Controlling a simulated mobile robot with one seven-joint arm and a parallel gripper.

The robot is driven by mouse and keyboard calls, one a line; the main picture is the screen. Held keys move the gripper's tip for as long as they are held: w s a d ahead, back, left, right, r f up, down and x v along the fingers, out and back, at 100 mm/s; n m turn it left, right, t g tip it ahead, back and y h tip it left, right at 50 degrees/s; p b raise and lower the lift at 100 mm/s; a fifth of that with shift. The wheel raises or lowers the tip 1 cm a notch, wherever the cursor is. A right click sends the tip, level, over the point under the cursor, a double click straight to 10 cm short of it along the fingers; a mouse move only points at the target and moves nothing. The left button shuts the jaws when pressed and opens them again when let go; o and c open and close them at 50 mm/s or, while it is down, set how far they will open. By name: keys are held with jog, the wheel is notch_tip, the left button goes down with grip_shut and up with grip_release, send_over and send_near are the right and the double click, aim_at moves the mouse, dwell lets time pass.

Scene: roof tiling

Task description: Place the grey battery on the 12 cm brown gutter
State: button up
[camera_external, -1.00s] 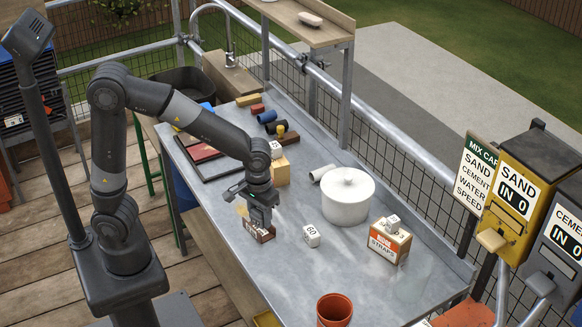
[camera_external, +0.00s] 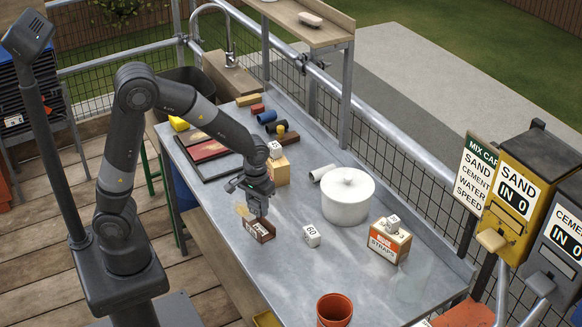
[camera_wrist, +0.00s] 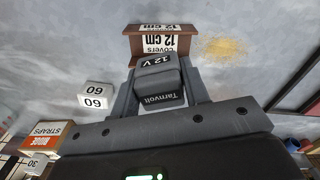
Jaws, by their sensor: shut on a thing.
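My gripper (camera_external: 258,206) is shut on the grey battery (camera_wrist: 157,80), which is marked 12 V and Tarnvolt in the wrist view. The battery sits between the two fingers (camera_wrist: 158,90); in the outside view it is too small and dark to tell from the gripper. The brown gutter (camera_external: 262,231) lies on the bench just under the gripper. In the wrist view the gutter (camera_wrist: 187,46) has white 12 cm labels inside, and the battery overlaps its near edge. Whether they touch cannot be told.
A white block marked 60 (camera_external: 312,235) lies right of the gutter. A white lidded pot (camera_external: 348,197) and a STRAPS box (camera_external: 389,243) stand farther right. An orange pot (camera_external: 334,309) is at the front. A sand-coloured patch (camera_wrist: 222,48) lies beside the gutter.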

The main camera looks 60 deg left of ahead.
aim_at(258, 214)
jog(key=shift+f, duration=1.95)
jog(key=shift+f, duration=0.1)
jog(key=shift+f, duration=0.15)
jog(key=o, duration=1.1)
